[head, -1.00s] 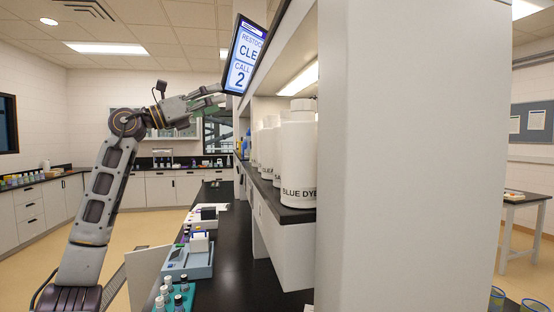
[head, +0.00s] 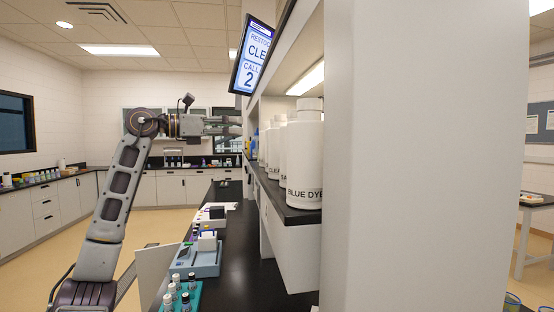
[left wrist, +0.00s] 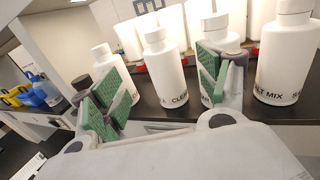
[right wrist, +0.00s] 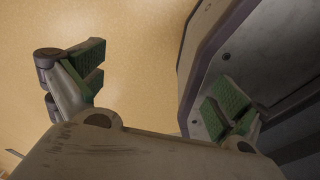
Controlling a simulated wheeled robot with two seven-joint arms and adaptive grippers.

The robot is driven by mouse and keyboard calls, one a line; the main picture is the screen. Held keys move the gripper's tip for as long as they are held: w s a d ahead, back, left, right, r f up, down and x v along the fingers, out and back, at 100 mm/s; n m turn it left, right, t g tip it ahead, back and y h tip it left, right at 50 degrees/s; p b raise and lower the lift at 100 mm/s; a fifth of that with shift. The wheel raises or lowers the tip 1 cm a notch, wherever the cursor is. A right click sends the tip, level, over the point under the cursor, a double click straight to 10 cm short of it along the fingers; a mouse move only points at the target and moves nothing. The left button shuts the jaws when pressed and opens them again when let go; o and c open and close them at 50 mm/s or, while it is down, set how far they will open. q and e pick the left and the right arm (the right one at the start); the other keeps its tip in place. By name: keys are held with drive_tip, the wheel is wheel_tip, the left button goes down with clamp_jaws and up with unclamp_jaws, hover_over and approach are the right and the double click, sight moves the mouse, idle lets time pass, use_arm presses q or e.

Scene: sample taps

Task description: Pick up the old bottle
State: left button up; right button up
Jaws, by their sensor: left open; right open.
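White capped bottles stand in a row on the dark shelf at the right of the head view; the nearest reads "BLUE DYE" (head: 303,160). Which one is the old bottle I cannot tell. My left gripper (head: 234,125) is level at the shelf's far end. In the left wrist view its green-padded fingers (left wrist: 158,84) are open and empty. A bottle reading "CLEA…" (left wrist: 166,70) shows between them, its label partly hidden. A bottle reading "…LT MIX" (left wrist: 287,60) stands to the right. My right gripper (right wrist: 160,78) is open and empty above the tan floor.
A tilted screen (head: 252,55) hangs above the shelf's far end. A white upright panel (head: 420,160) fills the right. Below, the black bench (head: 245,265) holds a blue-grey device (head: 196,260) and small vials. Blue and yellow containers (left wrist: 35,92) stand left in the left wrist view.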

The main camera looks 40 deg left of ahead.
idle(0.4)
use_arm(q)
drive_tip(key=p+x, duration=0.4)
drive_tip(key=x, duration=0.4)
drive_tip(key=shift+w, duration=0.25)
use_arm(e)
drive_tip(key=a+r, duration=0.1)
drive_tip(key=s+a+r, duration=0.2)
drive_tip(key=shift+a+r, duration=0.35)
drive_tip(key=shift+a, duration=0.05)
use_arm(q)
drive_tip(key=shift+d, duration=0.1)
use_arm(e)
drive_tip(key=shift+w, duration=0.3)
drive_tip(key=shift+r, duration=0.1)
